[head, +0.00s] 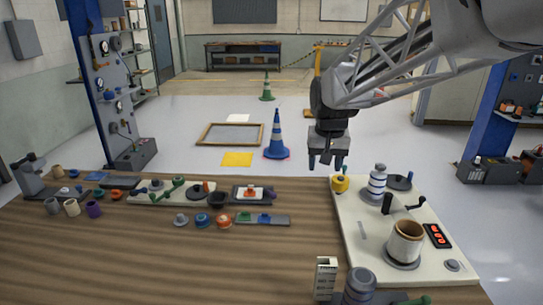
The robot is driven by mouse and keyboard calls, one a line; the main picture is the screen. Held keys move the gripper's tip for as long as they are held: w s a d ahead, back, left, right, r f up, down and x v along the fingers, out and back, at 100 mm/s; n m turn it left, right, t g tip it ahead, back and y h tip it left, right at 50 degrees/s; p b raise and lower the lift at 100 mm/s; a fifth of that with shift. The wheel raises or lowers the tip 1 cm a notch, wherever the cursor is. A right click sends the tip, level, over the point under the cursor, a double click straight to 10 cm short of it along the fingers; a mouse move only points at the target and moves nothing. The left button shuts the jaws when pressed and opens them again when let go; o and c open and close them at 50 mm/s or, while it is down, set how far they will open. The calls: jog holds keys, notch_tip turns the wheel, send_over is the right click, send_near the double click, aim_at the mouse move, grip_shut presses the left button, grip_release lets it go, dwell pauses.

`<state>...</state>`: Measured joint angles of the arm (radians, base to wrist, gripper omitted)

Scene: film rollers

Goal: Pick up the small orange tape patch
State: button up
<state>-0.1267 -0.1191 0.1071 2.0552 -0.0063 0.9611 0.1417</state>
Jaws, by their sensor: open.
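My gripper (325,163) hangs above the far right part of the table, pointing down, with its two fingers apart and nothing seen between them. Several small orange things are on the table, and I cannot tell for sure which is the tape patch. One small orange piece (249,191) lies on a white pad in a dark tray (236,195), left of my gripper and lower in the picture. A round orange piece (223,221) sits just in front of that tray. Another orange piece (115,194) is farther left.
A cream board (350,226) at right carries a yellow part (340,183), a striped cylinder (377,183), a crank and a tan roller (406,241). A grey strip (280,220) holds green and blue pieces.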

jog(key=w+a+f, duration=0.2)
jog(key=w+a, duration=0.1)
jog(key=w, duration=0.3)
jog(key=w+a+f, duration=0.2)
jog(key=w+a, duration=0.1)
jog(key=w, duration=0.3)
jog(key=g, duration=0.2)
send_near(250, 187)
jog(key=s, duration=0.2)
jog(key=shift+s+a+f, duration=0.1)
jog(key=shift+s+f, duration=0.1)
jog(key=shift+s, duration=0.2)
jog(key=shift+f, duration=1.25)
jog(key=shift+f, duration=2.65)
